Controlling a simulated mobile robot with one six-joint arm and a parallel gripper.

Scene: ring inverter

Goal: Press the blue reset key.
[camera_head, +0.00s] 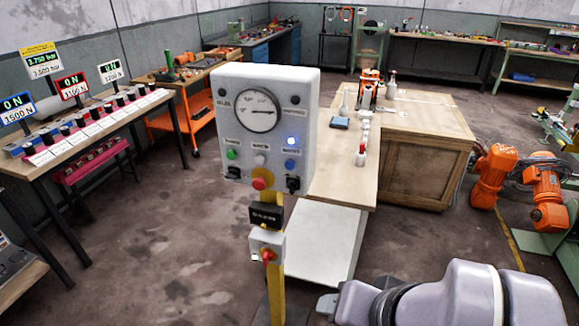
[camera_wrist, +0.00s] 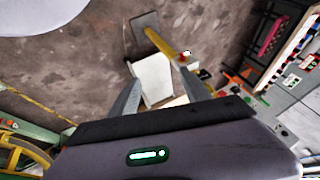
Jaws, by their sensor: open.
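A grey control box (camera_head: 268,125) stands on a yellow post (camera_head: 277,295) in the middle of the head view. The blue key (camera_head: 290,164) is a round button on the right of its front, below a glowing blue-white lamp (camera_head: 291,141). A green button (camera_head: 232,154) and a pale button (camera_head: 260,159) share its row. My gripper (camera_wrist: 160,76) is open in the wrist view, with nothing visible between its two grey fingers. In the head view my arm lies low at the right, apart from the box. I cannot make out the blue key in the wrist view.
A round gauge (camera_head: 258,109) is above the buttons. A red knob (camera_head: 259,183) and black switches sit below them. A smaller box with a red knob (camera_head: 267,256) is lower on the post. A wooden bench (camera_head: 408,122) stands behind at right. Floor is clear left of the post.

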